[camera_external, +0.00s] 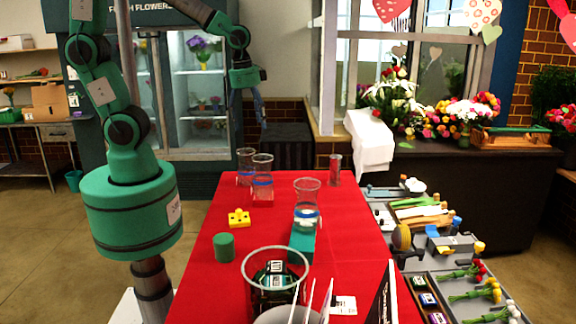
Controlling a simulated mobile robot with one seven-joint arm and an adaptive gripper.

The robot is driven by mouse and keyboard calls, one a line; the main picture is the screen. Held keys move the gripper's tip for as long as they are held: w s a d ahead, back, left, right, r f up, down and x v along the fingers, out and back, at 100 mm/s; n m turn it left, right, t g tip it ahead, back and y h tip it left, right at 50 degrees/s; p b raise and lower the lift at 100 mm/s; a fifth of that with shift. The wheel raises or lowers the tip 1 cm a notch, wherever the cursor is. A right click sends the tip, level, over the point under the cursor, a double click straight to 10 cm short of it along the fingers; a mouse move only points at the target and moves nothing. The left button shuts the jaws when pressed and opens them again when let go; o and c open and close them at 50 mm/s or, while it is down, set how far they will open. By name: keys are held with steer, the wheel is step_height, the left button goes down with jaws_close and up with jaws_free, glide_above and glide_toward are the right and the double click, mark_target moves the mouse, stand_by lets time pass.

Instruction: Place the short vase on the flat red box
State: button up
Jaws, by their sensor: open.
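Several clear glass vases stand on the red table. Two stand at the back left, a narrower vase (246,162) and a vase with a blue band (262,185). A small, short-looking glass (335,168) stands at the back right. Another vase (307,190) is mid-table, on or just behind a teal box (302,242). A wide glass vessel (249,272) is at the front with dark packets in it. I cannot tell which is the short vase. My gripper (248,112) hangs open and empty, above and behind the back-left vases.
A green cylinder (224,247) and a yellow block (239,218) lie on the left of the red table (345,245). White and dark upright pieces stand at the front. A side table of trays, tools and flowers (490,292) runs along the right. The table's centre-right is mostly clear.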

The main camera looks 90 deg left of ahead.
steer(key=s+d+r+n+t, duration=0.3)
steer(key=s+d+r+t, duration=0.1)
steer(key=s+r, duration=0.9)
steer(key=shift+s+d+r, duration=0.15)
steer(key=shift+d+r, duration=0.15)
steer(key=shift+d, duration=0.2)
step_height(320, 180, down, 10)
steer(key=b, duration=0.9)
steer(key=shift+r+b, duration=0.2)
steer(key=shift+b, duration=0.15)
